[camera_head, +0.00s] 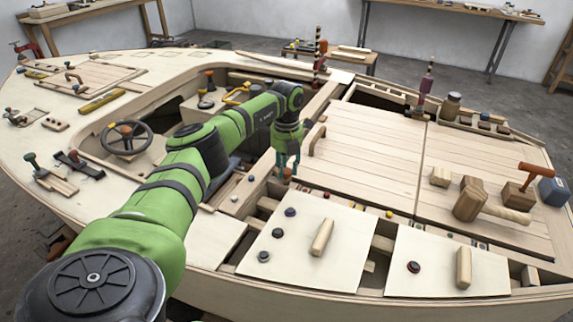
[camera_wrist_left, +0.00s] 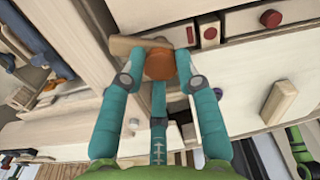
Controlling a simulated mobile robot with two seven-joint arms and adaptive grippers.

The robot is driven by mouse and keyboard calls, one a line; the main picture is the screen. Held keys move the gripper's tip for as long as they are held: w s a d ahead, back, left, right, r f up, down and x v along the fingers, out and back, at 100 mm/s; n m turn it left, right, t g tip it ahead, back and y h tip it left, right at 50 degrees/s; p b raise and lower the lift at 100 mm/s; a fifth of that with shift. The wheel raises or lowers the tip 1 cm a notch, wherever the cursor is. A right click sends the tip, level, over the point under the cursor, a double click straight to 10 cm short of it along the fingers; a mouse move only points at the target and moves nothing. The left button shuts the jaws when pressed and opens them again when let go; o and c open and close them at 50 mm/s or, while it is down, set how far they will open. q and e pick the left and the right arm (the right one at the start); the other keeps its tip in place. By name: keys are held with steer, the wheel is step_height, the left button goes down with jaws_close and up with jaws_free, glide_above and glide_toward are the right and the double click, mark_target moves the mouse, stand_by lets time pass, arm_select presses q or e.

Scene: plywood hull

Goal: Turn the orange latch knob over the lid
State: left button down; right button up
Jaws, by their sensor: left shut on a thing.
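The orange latch knob (camera_wrist_left: 160,64) sits between the teal fingers of my left gripper (camera_wrist_left: 160,82) in the left wrist view. The fingers are shut on it. A pale wooden latch bar (camera_wrist_left: 128,46) extends left from the knob. In the head view my left gripper (camera_head: 287,172) points down at the near left corner of the large planked lid (camera_head: 365,150), and the knob shows as a small orange spot (camera_head: 287,172) at its fingertips. The fingers partly hide the knob. My right gripper is not in view.
Two pale panels, one with a wooden handle (camera_head: 322,238) and dark knobs and another to its right (camera_head: 435,262), lie in front. A mallet (camera_head: 470,202) and blocks lie on the right planks. A steering wheel (camera_head: 127,138) stands left, beyond my arm.

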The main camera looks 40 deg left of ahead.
mark_target(287, 171)
arm_select(q)
steer(key=m, duration=0.6)
steer(key=shift+m, duration=0.3)
steer(key=m, duration=0.6)
stand_by(0.4)
steer(key=c, duration=0.9)
jaws_free()
step_height(287, 171, up, 12)
